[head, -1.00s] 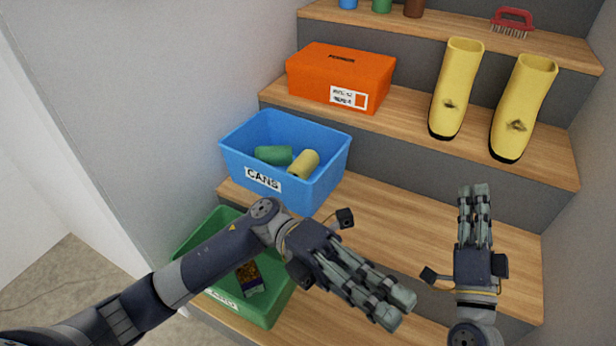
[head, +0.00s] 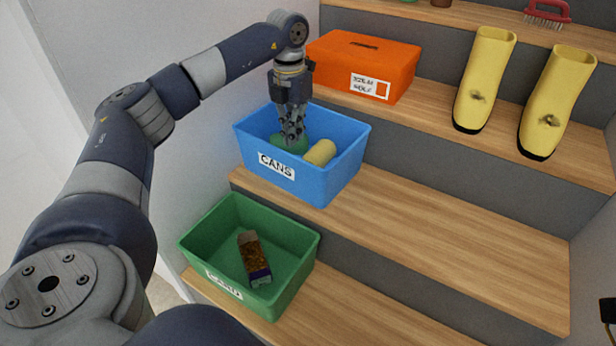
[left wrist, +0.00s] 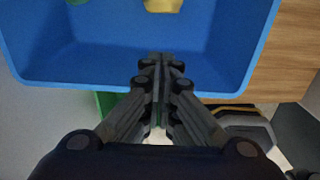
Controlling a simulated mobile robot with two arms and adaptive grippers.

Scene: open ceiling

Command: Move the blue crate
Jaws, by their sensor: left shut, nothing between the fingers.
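The blue crate (head: 330,182), labelled CANS, sits on a wooden step at the left, near the wall. It holds a green can (head: 285,143) and a yellow can (head: 320,152). My left gripper (head: 292,143) points down over the crate, its fingertips in front of the green can and partly hiding it. The fingers are shut and empty. In the left wrist view, the closed fingertips (left wrist: 161,62) overlap the crate's near wall (left wrist: 236,85); I cannot tell whether they touch it. The fingers of my right gripper are out of view.
A green crate (head: 300,282) with a small box (head: 254,258) stands on the step below. An orange box (head: 402,72) and yellow boots (head: 484,82) (head: 553,105) stand on the step above. The step right of the blue crate (head: 450,225) is bare.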

